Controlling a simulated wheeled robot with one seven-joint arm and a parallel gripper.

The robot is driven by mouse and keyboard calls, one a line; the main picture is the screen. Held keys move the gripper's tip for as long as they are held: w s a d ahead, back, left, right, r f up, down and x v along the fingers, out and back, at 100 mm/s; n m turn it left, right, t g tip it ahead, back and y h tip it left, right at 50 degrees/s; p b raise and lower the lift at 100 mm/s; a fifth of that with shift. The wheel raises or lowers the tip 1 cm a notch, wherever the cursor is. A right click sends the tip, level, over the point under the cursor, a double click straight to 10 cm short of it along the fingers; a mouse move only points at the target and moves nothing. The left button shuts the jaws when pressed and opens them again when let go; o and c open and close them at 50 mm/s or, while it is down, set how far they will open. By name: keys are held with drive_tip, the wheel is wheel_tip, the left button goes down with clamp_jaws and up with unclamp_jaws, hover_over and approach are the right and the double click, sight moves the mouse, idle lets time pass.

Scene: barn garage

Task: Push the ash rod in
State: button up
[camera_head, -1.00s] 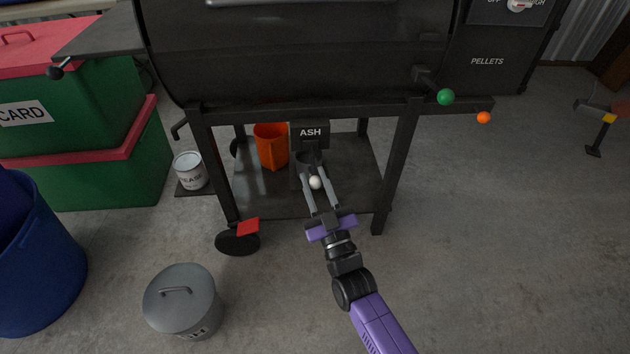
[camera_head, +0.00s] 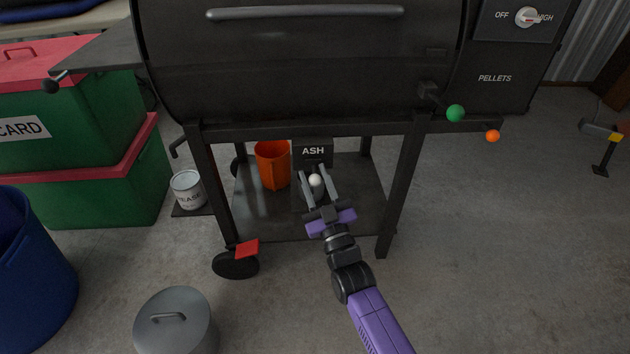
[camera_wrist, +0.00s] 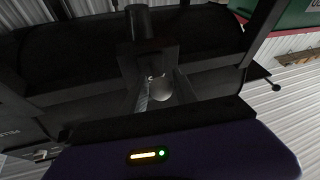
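The ash rod shows as its white ball knob (camera_head: 316,180) in front of a dark box labelled ASH (camera_head: 313,151) under the grill. The rod's shaft is hard to make out. My gripper (camera_head: 317,172) reaches under the grill with its two grey fingers apart, one on each side of the knob. The knob also shows in the wrist view (camera_wrist: 161,91) between the fingers, with a gap visible beside it. I cannot tell how deep the rod sits.
The dark grill (camera_head: 300,70) hangs above, with a leg (camera_head: 402,190) right of my arm. An orange bucket (camera_head: 271,166) stands on the lower shelf (camera_head: 262,212), left of the ASH box. A grey lidded bin (camera_head: 175,325) and a blue tub (camera_head: 30,260) stand at left.

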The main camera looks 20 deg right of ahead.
drive_tip(key=shift+o, duration=1)
drive_tip(key=p+v, duration=0.2)
drive_tip(key=v, duration=0.5)
drive_tip(key=shift+s, duration=0.35)
drive_tip(key=shift+f, duration=0.25)
